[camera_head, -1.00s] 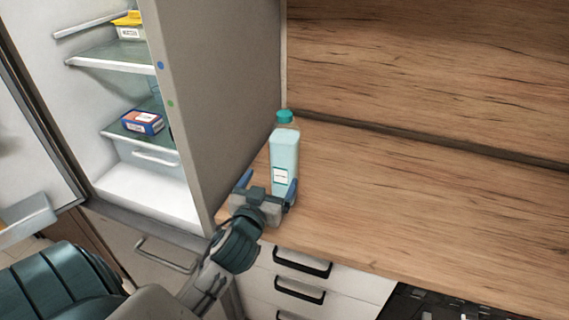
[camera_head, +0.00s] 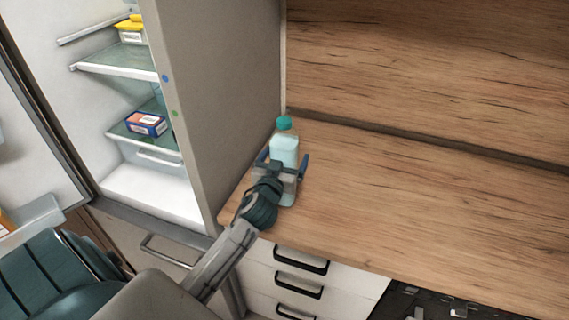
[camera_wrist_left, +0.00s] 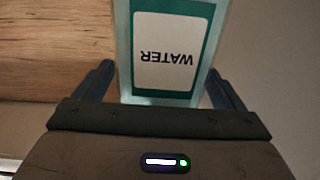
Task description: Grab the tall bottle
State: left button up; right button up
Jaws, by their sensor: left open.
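The tall bottle (camera_head: 284,148) is pale blue and clear with a teal cap. It stands upright on the wooden counter beside the fridge's side panel. In the left wrist view the bottle (camera_wrist_left: 207,60) shows a teal-bordered label reading WATER, upside down in that picture. My left gripper (camera_head: 283,165) is open, with one finger on each side of the bottle. In the left wrist view the open fingers of the left gripper (camera_wrist_left: 160,90) flank the bottle, with a visible gap on its left side. The gripper hides the bottle's lower part in the head view. My right gripper is not in view.
The open fridge (camera_head: 225,100) stands close on the left, holding a blue and red box (camera_head: 147,124) and a yellow-lidded tub (camera_head: 130,30). The counter (camera_head: 420,215) to the right is clear. Drawers with black handles (camera_head: 300,262) lie below its front edge.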

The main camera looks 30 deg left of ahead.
pick_arm(q)
jog(key=shift+s, duration=0.15)
jog(key=c, duration=1.8)
jog(key=shift+r, duration=0.15)
jog(key=shift+c, duration=0.4)
